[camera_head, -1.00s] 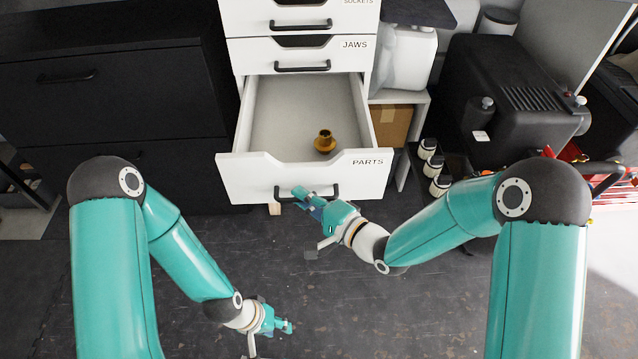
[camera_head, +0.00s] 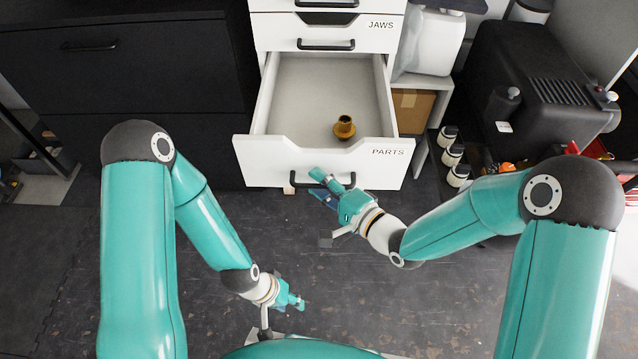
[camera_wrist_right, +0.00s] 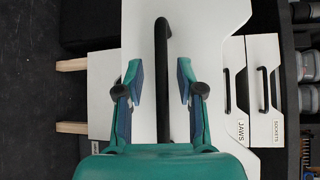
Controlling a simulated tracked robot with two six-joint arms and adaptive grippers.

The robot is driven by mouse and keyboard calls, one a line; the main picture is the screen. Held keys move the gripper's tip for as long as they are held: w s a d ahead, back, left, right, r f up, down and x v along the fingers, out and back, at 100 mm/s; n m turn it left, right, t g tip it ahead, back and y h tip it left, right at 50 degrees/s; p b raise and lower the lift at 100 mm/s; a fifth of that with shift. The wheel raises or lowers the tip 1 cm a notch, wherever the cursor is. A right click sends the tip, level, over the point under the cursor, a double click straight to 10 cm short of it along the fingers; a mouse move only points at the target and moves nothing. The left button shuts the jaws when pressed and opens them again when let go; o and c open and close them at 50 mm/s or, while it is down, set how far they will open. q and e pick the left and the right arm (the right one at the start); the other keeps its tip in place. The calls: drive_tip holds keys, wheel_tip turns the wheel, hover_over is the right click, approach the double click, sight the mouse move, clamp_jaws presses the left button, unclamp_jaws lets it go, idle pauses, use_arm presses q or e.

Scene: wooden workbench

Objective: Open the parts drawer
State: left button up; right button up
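The white parts drawer (camera_head: 262,162), labelled PARTS, stands pulled well out of the cabinet in the head view. A brass-coloured flanged part (camera_head: 344,127) stands inside it. My right gripper (camera_head: 322,184) is at the drawer's black handle (camera_head: 352,180) and covers part of it. In the right wrist view the handle (camera_wrist_right: 161,50) runs between the two spread fingers of my right gripper (camera_wrist_right: 158,78), with visible gaps on both sides. My left gripper (camera_head: 298,302) hangs low over the floor, apart from the drawer. Its finger opening is too small to tell.
The JAWS drawer (camera_head: 350,30) above is shut. A black cabinet (camera_head: 120,80) stands to the left. A white shelf with a cardboard box (camera_head: 410,108), several small bottles (camera_head: 456,175) and a black machine (camera_head: 545,75) are to the right. The dark floor (camera_head: 225,215) before the drawer is clear.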

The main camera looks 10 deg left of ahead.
drive_tip(key=shift+d, duration=0.1)
drive_tip(key=v, duration=1.1)
drive_tip(key=shift+s+d, duration=0.3)
drive_tip(key=s+d+f+m+g+h, duration=0.15)
drive_tip(key=d+f+h, duration=0.25)
drive_tip(key=f, duration=0.6)
drive_tip(key=s+d+f+n+g+h, duration=0.1)
drive_tip(key=d+f+g+h, duration=0.15)
drive_tip(key=f, duration=0.65)
drive_tip(key=s+d+f+n+g+h, duration=0.1)
drive_tip(key=s+d+f+n+g, duration=0.15)
drive_tip(key=s+n, duration=0.2)
drive_tip(key=s+d+f+n+g+h, duration=0.2)
drive_tip(key=s+f+n, duration=0.1)
drive_tip(key=s, duration=0.3)
wheel_tip(320, 180, up, 27)
drive_tip(key=p, duration=2.8)
